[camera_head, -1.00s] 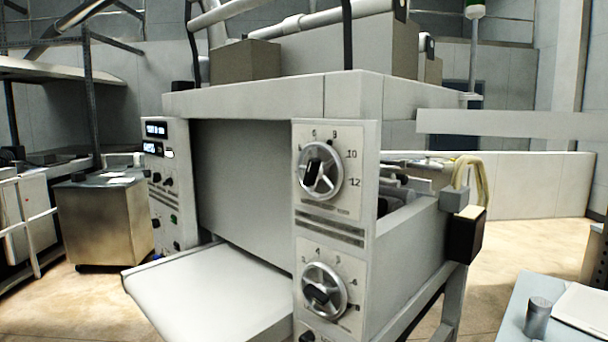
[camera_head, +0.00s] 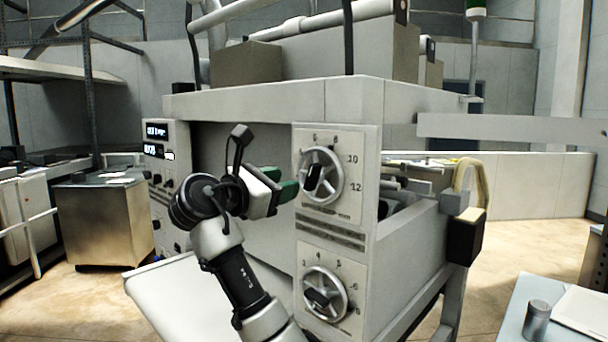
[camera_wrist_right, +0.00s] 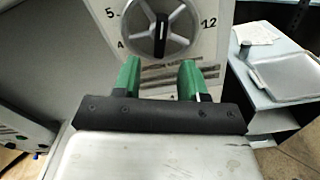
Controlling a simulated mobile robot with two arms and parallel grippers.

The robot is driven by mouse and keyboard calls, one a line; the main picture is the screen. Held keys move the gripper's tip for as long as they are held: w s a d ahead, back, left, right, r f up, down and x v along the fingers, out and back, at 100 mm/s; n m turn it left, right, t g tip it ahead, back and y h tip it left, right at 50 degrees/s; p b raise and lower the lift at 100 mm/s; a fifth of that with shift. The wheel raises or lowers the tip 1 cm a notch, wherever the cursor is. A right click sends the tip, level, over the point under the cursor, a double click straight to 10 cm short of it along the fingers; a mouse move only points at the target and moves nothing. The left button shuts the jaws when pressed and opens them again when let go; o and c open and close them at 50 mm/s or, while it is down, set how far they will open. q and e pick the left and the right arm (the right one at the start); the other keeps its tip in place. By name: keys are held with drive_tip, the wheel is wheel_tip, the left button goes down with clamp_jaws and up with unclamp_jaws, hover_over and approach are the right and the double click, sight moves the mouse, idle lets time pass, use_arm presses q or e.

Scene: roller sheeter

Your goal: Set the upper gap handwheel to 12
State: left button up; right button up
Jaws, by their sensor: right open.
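The upper gap handwheel (camera_head: 321,175) is a round metal wheel with spokes and a dark central grip, on the upper white dial plate of the machine's right panel. Numbers 10 and 12 show at its right. In the right wrist view the handwheel (camera_wrist_right: 162,28) is just ahead of the fingers, its dark grip roughly upright, with 12 at right and 4 and 5 at left. My right gripper (camera_head: 284,183) has green fingertips and stands left of the handwheel. In the wrist view the gripper (camera_wrist_right: 160,78) is open and empty, apart from the wheel. My left gripper is not in view.
A similar lower handwheel (camera_head: 324,293) sits below on the same panel. A white feed table (camera_head: 170,295) juts out under my right arm. A side table (camera_head: 560,310) with a metal cup (camera_head: 536,318) stands at the lower right.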

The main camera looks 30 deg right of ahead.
sight(309, 177)
drive_tip(key=p+x, duration=0.1)
drive_tip(key=x, duration=0.5)
drive_tip(key=shift+w+d, duration=0.1)
drive_tip(key=shift+d, duration=0.2)
clamp_jaws()
